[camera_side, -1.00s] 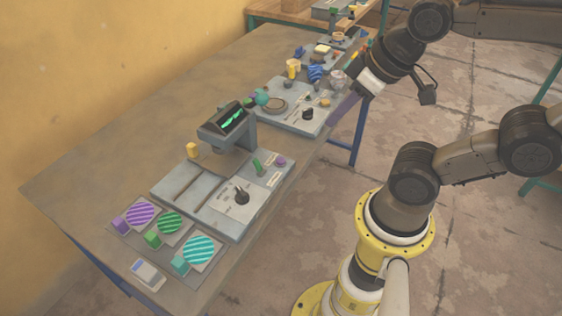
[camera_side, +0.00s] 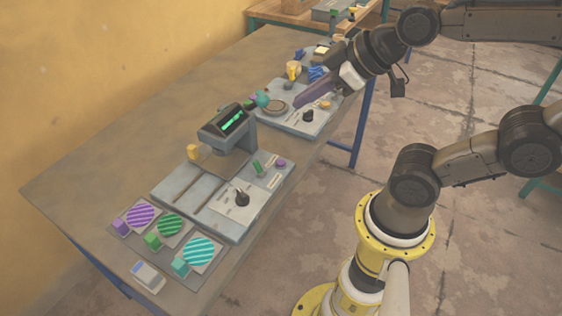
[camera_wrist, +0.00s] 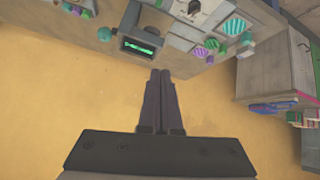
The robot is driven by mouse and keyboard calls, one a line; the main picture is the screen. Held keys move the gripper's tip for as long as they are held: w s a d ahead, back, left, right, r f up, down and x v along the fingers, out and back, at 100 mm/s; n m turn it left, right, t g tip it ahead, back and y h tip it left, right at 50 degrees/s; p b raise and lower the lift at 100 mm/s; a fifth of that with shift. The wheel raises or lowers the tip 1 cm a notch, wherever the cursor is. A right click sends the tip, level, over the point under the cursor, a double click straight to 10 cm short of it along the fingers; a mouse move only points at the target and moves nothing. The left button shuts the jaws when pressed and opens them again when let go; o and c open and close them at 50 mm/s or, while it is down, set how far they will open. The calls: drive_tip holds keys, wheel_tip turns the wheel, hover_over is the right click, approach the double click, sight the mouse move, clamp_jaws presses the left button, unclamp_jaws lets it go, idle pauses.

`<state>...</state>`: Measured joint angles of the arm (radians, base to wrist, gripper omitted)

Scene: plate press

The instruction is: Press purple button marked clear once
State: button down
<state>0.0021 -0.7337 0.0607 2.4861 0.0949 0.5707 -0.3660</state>
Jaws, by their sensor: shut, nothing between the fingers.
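The purple button (camera_side: 281,163) is a small round cap at the right end of the near grey press panel (camera_side: 210,222), beside a green lever. I cannot read its label in the side view, nor pick it out surely in the wrist view. My gripper (camera_side: 298,103) is shut and empty, with its long purple-grey fingers over the farther panel, above and behind the button and apart from it. In the wrist view the closed fingers of my gripper (camera_wrist: 160,76) point toward the bench, near the press display (camera_wrist: 138,46).
The press head with a lit green display (camera_side: 232,122) stands behind the button. A black knob (camera_side: 242,198) and a green lever (camera_side: 258,167) are close by. Striped discs (camera_side: 199,250) lie at the near end. The farther panel (camera_side: 312,125) carries knobs.

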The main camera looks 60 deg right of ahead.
drive_tip(key=w+d+f+n+t, duration=0.1)
drive_tip(key=w+f+n+t, duration=0.1)
drive_tip(key=w, duration=0.5)
drive_tip(key=g+h, duration=0.2)
drive_tip(key=h, duration=0.2)
hover_over(285, 163)
wheel_tip(285, 163, down, 13)
drive_tip(key=shift+a+f+y, duration=0.1)
drive_tip(key=shift+f+y, duration=0.05)
drive_tip(key=shift+y, duration=0.15)
drive_tip(key=shift+f, duration=0.1)
drive_tip(key=shift+f, duration=4.3)
drive_tip(key=shift+f, duration=0.1)
drive_tip(key=shift+f, duration=0.3)
